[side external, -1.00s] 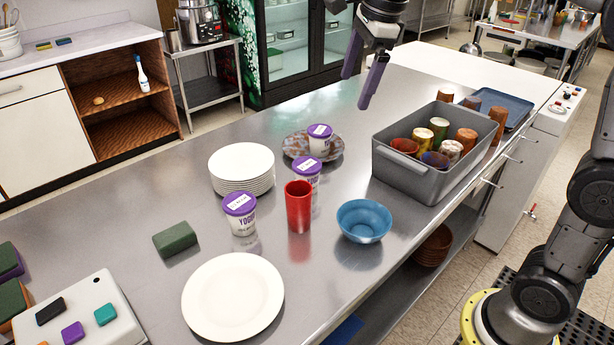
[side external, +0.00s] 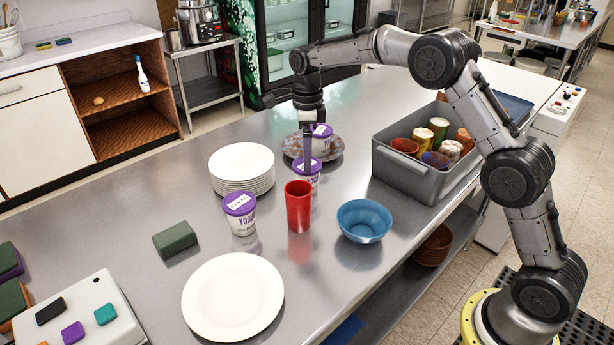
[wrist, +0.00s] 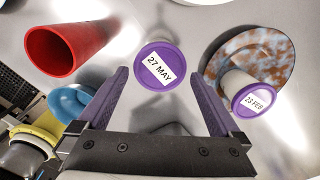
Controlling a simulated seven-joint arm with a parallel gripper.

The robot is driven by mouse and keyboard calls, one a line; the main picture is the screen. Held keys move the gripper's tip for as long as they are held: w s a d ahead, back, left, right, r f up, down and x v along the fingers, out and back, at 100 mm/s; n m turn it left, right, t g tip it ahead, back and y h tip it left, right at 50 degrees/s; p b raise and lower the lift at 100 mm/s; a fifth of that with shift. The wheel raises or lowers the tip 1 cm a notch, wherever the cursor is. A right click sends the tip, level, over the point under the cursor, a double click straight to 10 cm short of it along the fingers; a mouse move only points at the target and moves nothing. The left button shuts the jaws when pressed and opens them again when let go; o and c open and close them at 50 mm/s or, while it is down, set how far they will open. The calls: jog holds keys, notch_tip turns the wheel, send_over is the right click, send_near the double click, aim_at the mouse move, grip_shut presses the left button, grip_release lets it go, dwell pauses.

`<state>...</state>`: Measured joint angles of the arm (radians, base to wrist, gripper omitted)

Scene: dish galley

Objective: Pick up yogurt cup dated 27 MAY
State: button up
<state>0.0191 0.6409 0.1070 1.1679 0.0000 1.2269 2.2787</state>
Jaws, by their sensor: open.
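The yogurt cup with the 27 MAY label (wrist: 160,67) has a purple lid and shows near the middle of the wrist view, just beyond and between my fingertips. My gripper (wrist: 165,73) is open and empty, pointing down above this cup. It also shows in the side view (side external: 308,160). A second cup, labelled 23 FEB (wrist: 254,99), stands on a patterned plate (wrist: 275,55). A third yogurt cup (side external: 240,214) stands at front left, its date unreadable.
The red tumbler stands close to the 27 MAY cup. A white plate stack (side external: 241,170), blue bowl (side external: 364,221), green sponge (side external: 175,239) and large white plate (side external: 232,297) surround the area. A grey bin (side external: 402,178) of cups stands to the right.

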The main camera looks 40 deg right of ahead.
aim_at(307, 176)
jog(key=shift+f, duration=4)
jog(key=shift+c, duration=0.3)
jog(key=c, duration=1.1)
jog(key=shift+r, duration=0.1)
